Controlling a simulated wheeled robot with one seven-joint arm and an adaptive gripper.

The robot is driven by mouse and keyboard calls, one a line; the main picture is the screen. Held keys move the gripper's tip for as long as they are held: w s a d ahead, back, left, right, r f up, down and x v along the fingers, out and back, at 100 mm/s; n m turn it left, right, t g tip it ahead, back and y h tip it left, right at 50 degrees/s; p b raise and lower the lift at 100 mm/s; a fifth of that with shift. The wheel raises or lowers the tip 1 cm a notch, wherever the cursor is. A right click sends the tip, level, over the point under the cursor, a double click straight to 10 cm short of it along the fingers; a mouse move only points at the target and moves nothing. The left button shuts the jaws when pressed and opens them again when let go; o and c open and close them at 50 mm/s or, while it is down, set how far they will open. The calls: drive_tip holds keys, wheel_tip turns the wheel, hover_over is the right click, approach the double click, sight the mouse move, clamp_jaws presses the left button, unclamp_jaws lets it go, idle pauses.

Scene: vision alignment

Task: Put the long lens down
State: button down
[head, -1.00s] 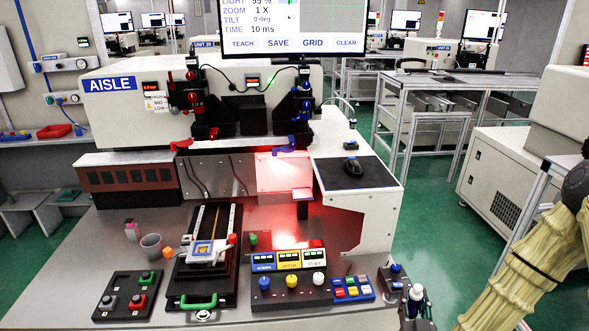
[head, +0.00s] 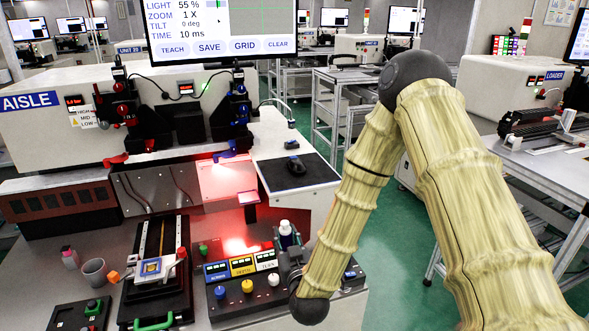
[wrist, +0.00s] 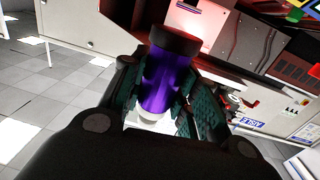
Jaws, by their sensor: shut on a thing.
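The long lens is a slim upright cylinder. In the wrist view the lens (wrist: 165,82) is purple with a black far end and a pale near end, between the dark green finger pads. In the head view the lens (head: 286,238) shows a white top and a dark blue body. My gripper (head: 287,252) is shut on it, behind the right part of the button console (head: 243,286); it also shows in the wrist view (wrist: 160,95). The console partly hides the lens's surroundings, and I cannot tell whether the lens touches the bench.
A black slide fixture (head: 157,268) and a grey cup (head: 95,271) stand to the left. A red-lit post (head: 249,208) stands just left of the lens. The bench (head: 60,240) is partly clear at left.

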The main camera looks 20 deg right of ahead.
drive_tip(key=w+d+r+m+h+p, duration=0.1)
drive_tip(key=w+r, duration=0.2)
drive_tip(key=r, duration=0.5)
drive_tip(key=w+r+h+p, duration=0.1)
drive_tip(key=w+r, duration=0.1)
drive_tip(key=r, duration=0.6)
drive_tip(key=p, duration=0.4)
hover_over(305, 182)
drive_tip(key=shift+d+f, duration=0.1)
drive_tip(key=shift+f, duration=0.5)
drive_tip(key=shift+f+p, duration=0.6)
drive_tip(key=shift+f, duration=1.1)
drive_tip(key=shift+f, duration=0.15)
drive_tip(key=c, duration=1.1)
unclamp_jaws()
